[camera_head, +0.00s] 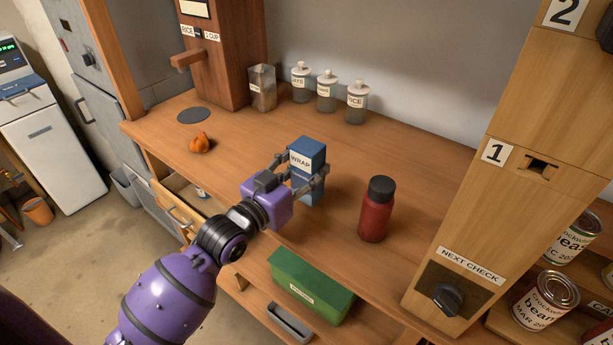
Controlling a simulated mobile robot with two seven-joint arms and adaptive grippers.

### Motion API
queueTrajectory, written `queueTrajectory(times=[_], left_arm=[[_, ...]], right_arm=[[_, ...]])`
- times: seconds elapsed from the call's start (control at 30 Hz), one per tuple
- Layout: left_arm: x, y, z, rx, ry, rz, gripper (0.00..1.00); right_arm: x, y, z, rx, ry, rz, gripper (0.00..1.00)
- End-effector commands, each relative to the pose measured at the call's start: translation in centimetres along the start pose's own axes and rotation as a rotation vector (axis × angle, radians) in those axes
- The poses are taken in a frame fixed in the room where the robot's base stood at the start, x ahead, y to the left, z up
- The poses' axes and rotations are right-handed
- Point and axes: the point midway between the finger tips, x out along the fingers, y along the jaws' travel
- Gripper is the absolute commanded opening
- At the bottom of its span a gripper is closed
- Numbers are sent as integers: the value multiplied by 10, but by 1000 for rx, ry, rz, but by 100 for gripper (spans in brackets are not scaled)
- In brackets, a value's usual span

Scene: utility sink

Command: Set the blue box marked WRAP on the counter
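The blue box marked WRAP (309,153) is upright over the middle of the wooden counter (345,150), its white label facing my arm. My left gripper (300,170) reaches in from the lower left with one finger on each side of the box, and looks shut on it. The fingers cover part of the box's middle. The box's lower end is close to the counter top; I cannot tell whether it touches. My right gripper is not in view.
A red bottle with a black cap (376,212) stands right of the box. An orange pumpkin-like item (200,143) lies to the left. Labelled jars (326,92) line the wall. An open drawer (182,207) and a green box (308,288) are below the front edge.

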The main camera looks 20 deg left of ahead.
Motion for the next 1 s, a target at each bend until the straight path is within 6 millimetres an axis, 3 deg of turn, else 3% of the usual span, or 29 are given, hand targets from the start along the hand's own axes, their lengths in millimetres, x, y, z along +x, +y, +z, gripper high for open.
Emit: queueTrajectory(times=[0.17,0.57,0.6,0.7,0.73,1.0], left_arm=[[-1,0,26,0,-1,0,15],[-1,0,31,0,2,0,15],[-1,0,32,0,0,0,49],[-1,0,32,1,0,0,62],[-1,0,32,1,0,0,66],[-1,0,31,0,0,0,66]], right_arm=[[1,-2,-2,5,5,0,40],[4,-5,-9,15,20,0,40],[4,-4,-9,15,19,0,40],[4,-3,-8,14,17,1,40],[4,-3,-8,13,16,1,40],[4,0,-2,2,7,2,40]])
